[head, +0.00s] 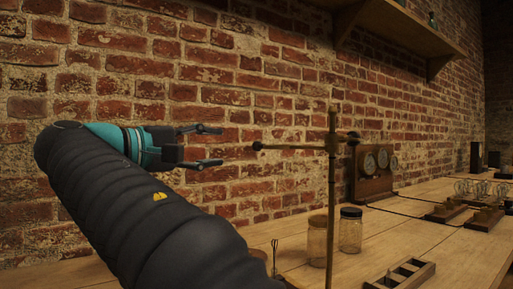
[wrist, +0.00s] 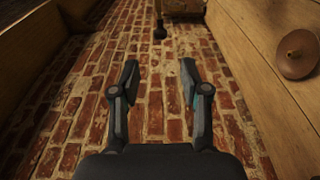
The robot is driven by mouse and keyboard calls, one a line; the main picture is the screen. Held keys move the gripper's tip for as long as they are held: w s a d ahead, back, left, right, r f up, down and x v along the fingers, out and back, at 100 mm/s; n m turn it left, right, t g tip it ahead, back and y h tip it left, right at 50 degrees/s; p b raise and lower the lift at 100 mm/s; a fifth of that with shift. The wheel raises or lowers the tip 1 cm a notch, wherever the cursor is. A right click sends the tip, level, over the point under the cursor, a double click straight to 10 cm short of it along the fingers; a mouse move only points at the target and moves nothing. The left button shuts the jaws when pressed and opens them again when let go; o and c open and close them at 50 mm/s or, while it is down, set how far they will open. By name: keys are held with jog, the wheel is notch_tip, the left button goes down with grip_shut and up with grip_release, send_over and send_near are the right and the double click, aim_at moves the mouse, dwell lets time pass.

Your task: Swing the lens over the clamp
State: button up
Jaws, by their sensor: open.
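My gripper (head: 216,147) is open and empty in the head view, its two fingers pointing right. A thin brass stand (head: 332,210) rises upright from the bench. Its level crossbar (head: 300,146) has a small knob (head: 257,145) at the left end, a short gap to the right of my fingertips. A small clamp-like joint (head: 351,138) shows on the bar's right side. I cannot make out a lens for certain in either view. In the wrist view the open fingers (wrist: 160,68) have only brick between them, and a dark knob (wrist: 160,32) lies beyond.
Two glass jars (head: 350,230) stand beside the stand's rod. A slotted wooden tray (head: 400,274) is at the front, and a gauge box (head: 374,172) is near the wall. Bulbs on wooden bases (head: 480,190) stand farther right. A shelf (head: 405,30) hangs above.

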aim_at(257, 146)
jog(key=b+x, duration=0.1)
jog(key=x, duration=1.1)
